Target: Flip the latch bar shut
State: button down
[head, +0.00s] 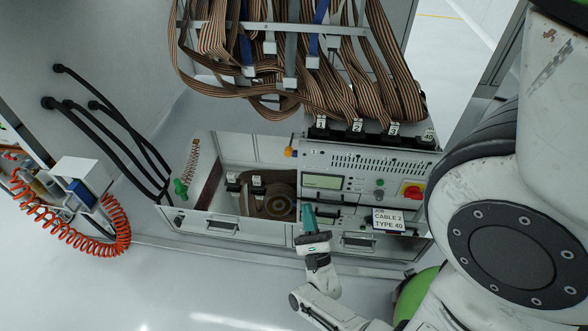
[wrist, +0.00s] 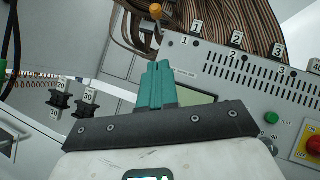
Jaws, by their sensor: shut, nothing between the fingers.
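An orange knob (head: 290,152) stands at the upper left corner of the tester panel (head: 338,160). It also shows in the wrist view (wrist: 155,9), on a short dark stem. It may be the handle of the latch bar; I cannot make out the rest of the bar or how far it is turned. My gripper (head: 307,210) has its teal fingers pressed together and empty. In the head view it is in front of the panel's lower left, below the knob. In the wrist view the fingertips (wrist: 155,68) point up toward the knob, apart from it, and cover part of the display.
Numbered connectors (head: 358,132) with striped ribbon cables (head: 340,75) line the panel's top edge. A red stop button (head: 412,191) is at right. An open drawer (head: 205,222) with a reel (head: 277,205) and tagged connectors (wrist: 84,103) is at left.

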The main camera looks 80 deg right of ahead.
jog(key=a+r+x, duration=0.2)
jog(key=x, duration=1)
jog(key=shift+w+d+p, duration=0.3)
jog(key=shift+w+p, duration=0.05)
jog(key=shift+w, duration=0.2)
jog(key=shift+r, duration=0.15)
jog(key=shift+a+r+m+p, duration=0.1)
jog(key=shift+r+m+p, duration=0.25)
jog(key=shift+p, duration=0.55)
